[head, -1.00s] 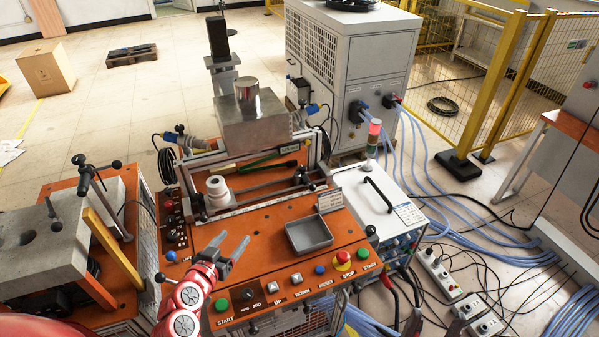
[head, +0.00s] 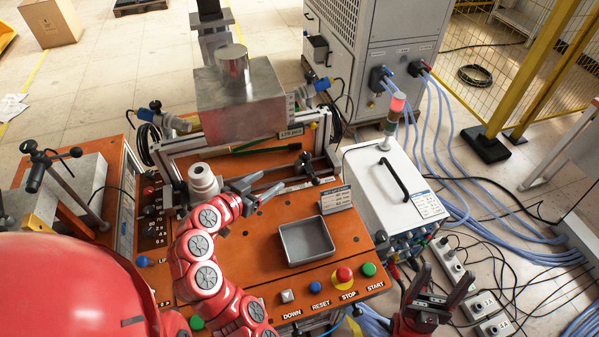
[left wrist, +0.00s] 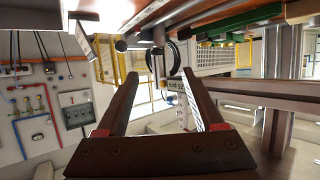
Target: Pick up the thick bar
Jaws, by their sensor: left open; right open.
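I cannot tell for sure which piece is the thick bar. A short, thick steel cylinder (head: 233,66) stands upright on the metal block (head: 242,100) at the back of the orange bench. A long green bar (head: 267,147) lies across the bench below the block. My left gripper (head: 265,185) is open and empty above the orange bench top, right of the white ringed cylinder (head: 204,181). In the left wrist view its open jaws (left wrist: 158,85) hold nothing. My right gripper (head: 445,280) is open and empty at lower right, beyond the bench's front right corner.
A grey tray (head: 306,240) and a small sign (head: 336,200) sit on the bench. Buttons line its front edge, with a red stop button (head: 344,275). A white box with a handle (head: 392,190) stands at right. Cables and power strips cover the floor at right.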

